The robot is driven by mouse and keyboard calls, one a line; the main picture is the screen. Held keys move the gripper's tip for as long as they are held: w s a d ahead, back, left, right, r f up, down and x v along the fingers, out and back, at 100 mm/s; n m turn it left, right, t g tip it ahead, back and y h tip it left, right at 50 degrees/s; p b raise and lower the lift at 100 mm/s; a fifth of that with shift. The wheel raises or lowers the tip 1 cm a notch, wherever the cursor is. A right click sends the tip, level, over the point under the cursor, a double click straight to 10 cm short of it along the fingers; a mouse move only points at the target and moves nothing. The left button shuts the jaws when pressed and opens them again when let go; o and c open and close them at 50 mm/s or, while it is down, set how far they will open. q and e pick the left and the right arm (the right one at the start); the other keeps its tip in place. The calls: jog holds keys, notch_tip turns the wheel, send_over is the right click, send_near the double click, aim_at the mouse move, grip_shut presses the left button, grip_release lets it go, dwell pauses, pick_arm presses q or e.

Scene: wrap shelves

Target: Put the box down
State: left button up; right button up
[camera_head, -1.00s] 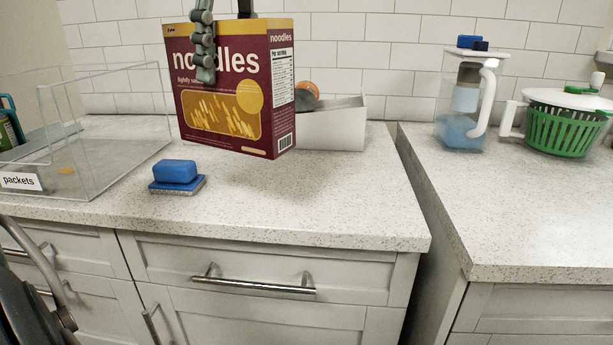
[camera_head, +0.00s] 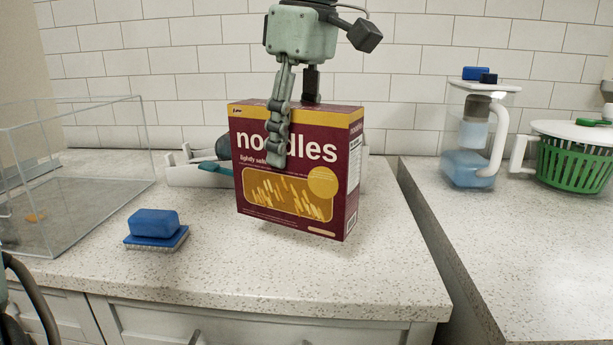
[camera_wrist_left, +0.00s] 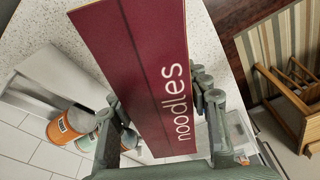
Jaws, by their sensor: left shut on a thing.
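The noodles box (camera_head: 290,190) is maroon with a yellow top band and stands upright, slightly tilted, low at the middle of the counter. I cannot tell whether its bottom touches the counter. My left gripper (camera_head: 293,118) comes from above and is shut on the box, one finger on its front face and the other behind it. In the left wrist view the box's maroon narrow side (camera_wrist_left: 150,75) with "noodles" on it lies between the fingers (camera_wrist_left: 158,100). My right gripper is not in view.
The speckled counter (camera_head: 230,275) is clear in front of the box. A white tray (camera_head: 185,178) with items stands behind it. A blue sponge on a brush (camera_head: 153,225) and a clear bin (camera_head: 90,215) are to the left. A gap splits off the right counter, with a water jug (camera_head: 470,165) and green spinner (camera_head: 575,165).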

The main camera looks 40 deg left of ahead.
aim_at(306, 176)
pick_arm(q)
jog(key=shift+w+d+f, duration=0.4)
jog(key=shift+d+f, duration=0.1)
jog(key=shift+d, duration=0.3)
jog(key=shift+d+f, duration=0.1)
jog(key=shift+f, duration=0.1)
notch_tip(306, 176, down, 3)
jog(key=shift+f, duration=0.35)
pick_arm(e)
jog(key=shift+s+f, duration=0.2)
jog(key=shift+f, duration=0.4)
pick_arm(q)
jog(key=o, duration=1.5)
jog(key=shift+c, duration=0.2)
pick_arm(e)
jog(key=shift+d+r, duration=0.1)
